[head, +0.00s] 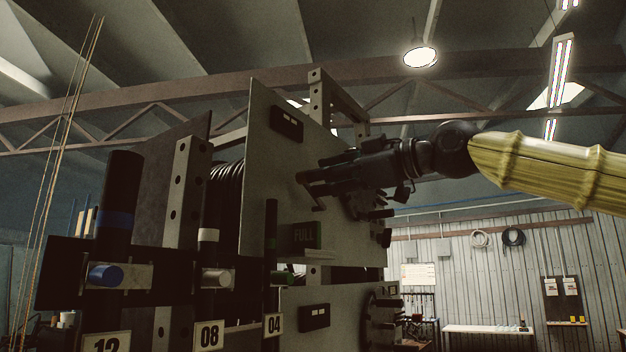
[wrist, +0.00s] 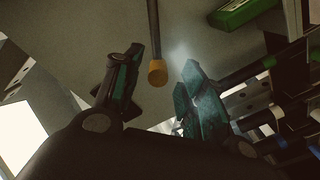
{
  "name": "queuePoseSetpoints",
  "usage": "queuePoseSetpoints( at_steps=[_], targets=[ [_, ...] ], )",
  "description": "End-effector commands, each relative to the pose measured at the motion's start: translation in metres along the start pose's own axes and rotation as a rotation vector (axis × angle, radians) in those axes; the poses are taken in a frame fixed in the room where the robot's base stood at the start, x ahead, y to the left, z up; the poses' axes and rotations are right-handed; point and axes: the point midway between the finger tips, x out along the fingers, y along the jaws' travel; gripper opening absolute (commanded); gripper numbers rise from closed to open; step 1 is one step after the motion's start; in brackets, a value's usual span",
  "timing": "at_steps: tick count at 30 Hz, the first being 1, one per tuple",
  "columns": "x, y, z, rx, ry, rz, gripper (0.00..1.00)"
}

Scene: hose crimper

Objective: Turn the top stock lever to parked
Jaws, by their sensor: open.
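A thin dark lever rod with an orange tip (wrist: 157,73) shows in the wrist view, against a pale panel. It looks like the top stock lever. In the head view I cannot make it out clearly near my gripper. My gripper (wrist: 161,62) is open, with one finger on each side of the orange tip in the picture. I see no contact and cannot tell the depth between them.
A rack with hoses stands left, with tags 12 (head: 106,345), 08 (head: 209,335) and 04 (head: 274,324). A dark block (head: 286,123) is on the upper panel. A workbench (head: 487,330) stands far back.

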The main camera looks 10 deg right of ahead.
Motion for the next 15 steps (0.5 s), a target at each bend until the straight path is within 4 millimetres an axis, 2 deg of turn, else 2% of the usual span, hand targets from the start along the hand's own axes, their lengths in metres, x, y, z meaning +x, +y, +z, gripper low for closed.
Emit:
queuePoseSetpoints(
  at_steps=[1,6,10,15],
  targets=[
    [-0.012,0.001,0.000,0.000,0.001,0.002,0.41],
    [-0.042,0.000,0.001,-0.001,0.000,0.000,0.41],
    [-0.060,0.000,0.002,0.001,0.000,0.000,0.41],
    [-0.074,0.000,0.003,0.001,-0.003,-0.002,0.41]
  ],
)
